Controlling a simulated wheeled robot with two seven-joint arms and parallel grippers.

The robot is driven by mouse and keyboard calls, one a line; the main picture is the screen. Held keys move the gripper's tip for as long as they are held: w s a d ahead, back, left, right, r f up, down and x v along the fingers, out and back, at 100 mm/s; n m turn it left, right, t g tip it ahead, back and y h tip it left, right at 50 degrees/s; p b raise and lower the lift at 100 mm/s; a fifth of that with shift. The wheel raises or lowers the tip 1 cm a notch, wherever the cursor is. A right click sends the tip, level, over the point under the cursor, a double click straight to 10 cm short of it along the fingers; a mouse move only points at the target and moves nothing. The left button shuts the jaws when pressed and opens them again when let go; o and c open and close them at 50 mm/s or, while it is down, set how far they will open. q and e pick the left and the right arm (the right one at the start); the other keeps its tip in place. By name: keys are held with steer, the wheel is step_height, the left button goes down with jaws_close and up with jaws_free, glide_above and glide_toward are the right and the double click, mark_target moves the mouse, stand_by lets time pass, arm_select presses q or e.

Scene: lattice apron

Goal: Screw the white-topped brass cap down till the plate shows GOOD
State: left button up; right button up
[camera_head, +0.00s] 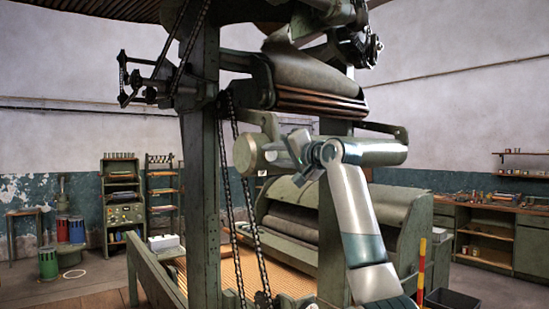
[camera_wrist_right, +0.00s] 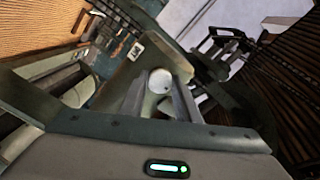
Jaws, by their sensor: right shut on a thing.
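My right gripper (camera_head: 292,153) is at the round end of a green fitting (camera_head: 250,155) on the machine's frame, with its arm rising from the lower right. In the right wrist view, its two fingers (camera_wrist_right: 160,96) are shut on the cap, whose round white top (camera_wrist_right: 160,81) shows between them. The cap's brass side is hidden, and in the head view I cannot make the cap out behind the gripper. A small white plate (camera_wrist_right: 136,50) with dark marks sits beside the cap; its marks are too small to read. My left gripper is not in view.
A green post (camera_head: 200,170) with hanging chains (camera_head: 245,200) stands left of the fitting. A cloth roll (camera_head: 303,70) is above, and a large roller machine (camera_head: 290,215) stands behind. A workbench (camera_head: 490,212) is at the right, and shelves (camera_head: 122,190) are at the left.

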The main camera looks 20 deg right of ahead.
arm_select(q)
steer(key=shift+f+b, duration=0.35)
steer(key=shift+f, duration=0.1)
arm_select(e)
steer(key=m, duration=0.5)
steer(key=shift+m, duration=0.3)
steer(key=o, duration=0.8)
steer(key=shift+c, duration=0.2)
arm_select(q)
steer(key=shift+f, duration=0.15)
arm_select(e)
steer(key=shift+s+d+f, duration=0.1)
steer(key=shift+s, duration=0.05)
